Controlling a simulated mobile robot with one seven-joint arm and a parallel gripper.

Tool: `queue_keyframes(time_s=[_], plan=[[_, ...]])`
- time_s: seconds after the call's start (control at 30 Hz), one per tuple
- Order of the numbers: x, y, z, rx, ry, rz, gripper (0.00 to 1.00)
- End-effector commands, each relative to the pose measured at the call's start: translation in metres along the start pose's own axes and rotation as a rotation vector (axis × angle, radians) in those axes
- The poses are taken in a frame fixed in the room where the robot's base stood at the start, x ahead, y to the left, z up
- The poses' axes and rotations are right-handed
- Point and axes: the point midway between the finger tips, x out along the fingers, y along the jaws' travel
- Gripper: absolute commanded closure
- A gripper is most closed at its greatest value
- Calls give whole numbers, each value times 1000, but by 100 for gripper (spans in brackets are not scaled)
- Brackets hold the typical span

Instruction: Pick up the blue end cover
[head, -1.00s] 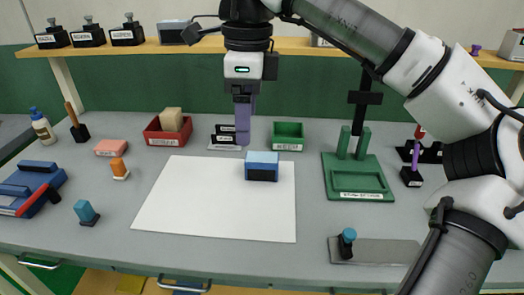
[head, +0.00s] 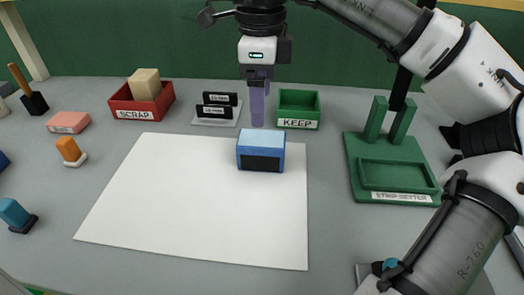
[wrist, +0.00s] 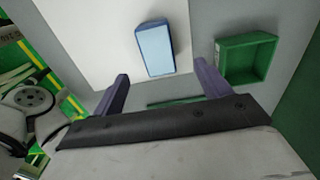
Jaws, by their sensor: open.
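The blue end cover appears to be the block (head: 261,141) with a light-blue top and a black front panel. It lies on the white sheet (head: 190,205), near its far right part. In the wrist view the blue cover (wrist: 155,50) shows its pale top, just beyond the fingertips. My gripper (head: 257,122) points down with purple fingers, behind or above the cover in the head view. In the wrist view my gripper (wrist: 165,84) is open and empty, its fingers apart. The cover is not between them.
A green KEEP tray (head: 299,109) stands close to the right of my gripper. Black labelled clips (head: 216,108) and a red SCRAP tray (head: 142,101) are to the left. A green fixture (head: 392,170) stands at the right. The front of the sheet is clear.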

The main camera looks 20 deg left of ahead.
Motion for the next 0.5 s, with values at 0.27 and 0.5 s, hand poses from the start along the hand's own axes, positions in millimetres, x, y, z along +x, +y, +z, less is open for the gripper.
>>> queue_keyframes(time_s=[0.27, 0.5], plan=[[43, 0, 0, 1, -1, 1, 24], [64, 4, -1, -1, -1, 1, 24]])
